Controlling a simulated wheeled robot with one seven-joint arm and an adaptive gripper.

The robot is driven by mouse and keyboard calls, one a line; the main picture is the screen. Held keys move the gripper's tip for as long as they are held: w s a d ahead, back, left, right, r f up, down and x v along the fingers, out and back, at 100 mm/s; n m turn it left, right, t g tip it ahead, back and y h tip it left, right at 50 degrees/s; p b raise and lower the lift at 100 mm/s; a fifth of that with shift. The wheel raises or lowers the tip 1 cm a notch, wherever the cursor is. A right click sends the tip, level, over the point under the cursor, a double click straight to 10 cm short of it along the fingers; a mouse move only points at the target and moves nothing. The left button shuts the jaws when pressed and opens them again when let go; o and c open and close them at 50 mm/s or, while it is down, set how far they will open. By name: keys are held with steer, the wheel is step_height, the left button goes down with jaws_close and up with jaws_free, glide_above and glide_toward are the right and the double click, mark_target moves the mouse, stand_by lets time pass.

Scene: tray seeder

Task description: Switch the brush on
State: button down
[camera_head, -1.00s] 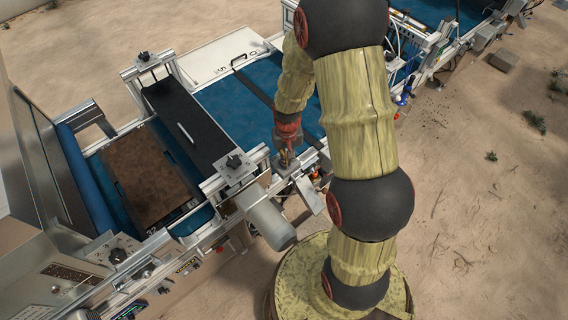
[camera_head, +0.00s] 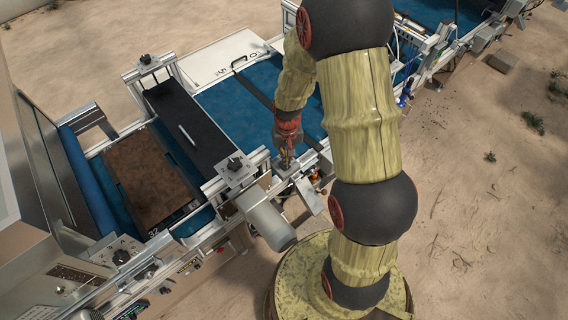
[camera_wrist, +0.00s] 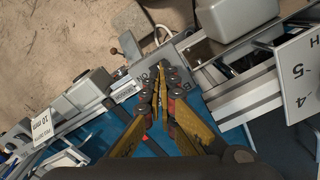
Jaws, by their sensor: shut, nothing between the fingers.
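The brush unit appears to be the long black cover (camera_head: 187,130) across the belt in the head view, with a grey motor (camera_head: 266,222) at its near end. A small grey control box (camera_wrist: 141,84) lies under my fingertips in the wrist view. I cannot tell the switch's position. My gripper (camera_wrist: 161,80) is shut and empty, its tips over or against this box; contact is unclear. In the head view my gripper (camera_head: 286,156) points down at the machine's near rail, beside the motor.
A soil-filled tray (camera_head: 150,178) sits on the blue belt left of the black cover. A lever (camera_wrist: 130,46) stands close to the fingers in the wrist view. A numbered white plate (camera_wrist: 298,75) and metal rails (camera_wrist: 243,97) lie to the right. Sandy ground surrounds the machine.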

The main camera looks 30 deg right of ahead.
steer(key=shift+r+p, duration=1.15)
steer(key=shift+r, duration=0.85)
steer(key=shift+s+a, duration=0.1)
steer(key=shift+s, duration=0.2)
steer(key=s+a+r+n+t+b, duration=0.2)
steer(key=s+a+r+b, duration=0.2)
steer(key=s+r+b, duration=0.2)
steer(key=s+a+r+n+t+b, duration=0.1)
steer(key=s+a+r+t+b, duration=0.2)
steer(key=s+b, duration=0.7)
step_height(320, 180, up, 3)
steer(key=a+b, duration=0.2)
steer(key=b, duration=0.2)
steer(key=shift+n+t+b, duration=0.3)
steer(key=shift+n+b, duration=0.1)
steer(key=shift+a+r, duration=0.1)
